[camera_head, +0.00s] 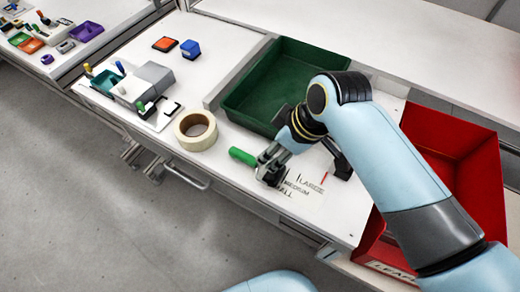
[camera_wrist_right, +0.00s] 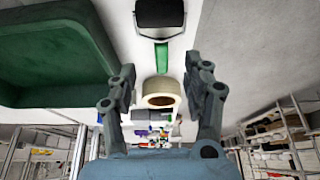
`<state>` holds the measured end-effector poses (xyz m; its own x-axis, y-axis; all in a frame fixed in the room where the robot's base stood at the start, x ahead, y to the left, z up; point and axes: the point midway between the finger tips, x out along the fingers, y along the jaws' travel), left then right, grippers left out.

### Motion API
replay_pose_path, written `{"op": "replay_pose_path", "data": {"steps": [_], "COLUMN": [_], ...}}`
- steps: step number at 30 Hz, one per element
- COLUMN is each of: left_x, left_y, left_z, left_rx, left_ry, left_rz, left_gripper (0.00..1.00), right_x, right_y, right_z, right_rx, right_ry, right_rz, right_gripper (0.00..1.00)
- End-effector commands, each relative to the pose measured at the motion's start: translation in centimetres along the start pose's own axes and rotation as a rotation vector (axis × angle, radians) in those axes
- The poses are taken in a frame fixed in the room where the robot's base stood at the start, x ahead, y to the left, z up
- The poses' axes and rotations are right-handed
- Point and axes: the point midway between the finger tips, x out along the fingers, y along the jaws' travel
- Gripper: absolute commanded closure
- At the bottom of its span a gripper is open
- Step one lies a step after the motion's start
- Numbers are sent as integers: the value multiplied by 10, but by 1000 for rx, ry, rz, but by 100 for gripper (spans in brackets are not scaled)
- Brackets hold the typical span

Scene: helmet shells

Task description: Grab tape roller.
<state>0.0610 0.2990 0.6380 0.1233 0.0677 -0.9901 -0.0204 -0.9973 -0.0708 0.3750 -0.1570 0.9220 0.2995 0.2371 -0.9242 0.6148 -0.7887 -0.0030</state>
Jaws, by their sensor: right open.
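The tape roller has a green handle (camera_head: 243,156) and a black head, and lies on the white table below the green bin in the head view. In the right wrist view its green handle (camera_wrist_right: 161,57) and black head (camera_wrist_right: 160,14) show at the top, centred between the fingers. My right gripper (camera_head: 272,161) is over the roller and partly hides it in the head view. My left gripper is not in view.
A cream tape roll (camera_head: 196,130) stands left of the roller. A green bin (camera_head: 235,103) is behind and a red bin (camera_head: 480,175) is right. A printed size label (camera_head: 308,190) lies by the roller. A grey holder (camera_head: 152,78) and small blocks (camera_head: 190,49) occupy the far left.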

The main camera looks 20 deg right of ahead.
Motion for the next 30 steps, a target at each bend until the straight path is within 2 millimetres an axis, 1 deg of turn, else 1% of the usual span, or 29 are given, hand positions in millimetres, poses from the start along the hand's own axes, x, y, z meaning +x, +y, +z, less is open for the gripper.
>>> {"op": "replay_pose_path", "data": {"steps": [1, 3, 6, 10, 14, 21, 24, 30], "left_x": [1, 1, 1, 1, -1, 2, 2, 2], "left_y": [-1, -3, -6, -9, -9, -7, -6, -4], "left_z": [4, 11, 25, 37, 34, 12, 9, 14], "left_rx": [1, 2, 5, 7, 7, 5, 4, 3], "left_ry": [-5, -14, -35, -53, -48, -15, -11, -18], "left_rz": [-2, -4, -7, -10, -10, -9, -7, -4], "left_gripper": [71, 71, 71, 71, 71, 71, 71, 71], "right_x": [9, 22, 36, 46, 58, 92, 97, 97], "right_y": [-1, -1, 0, 0, 0, 1, 1, 1], "right_z": [0, 0, 0, 0, -2, -4, -4, -4], "right_rx": [1, 0, 0, -1, -1, 0, 0, 0], "right_ry": [-2, -2, -2, -1, -2, -1, -1, -1], "right_rz": [-3, -3, -2, 0, -1, -1, 0, 0], "right_gripper": [50, 50, 50, 50, 50, 50, 50, 50]}}
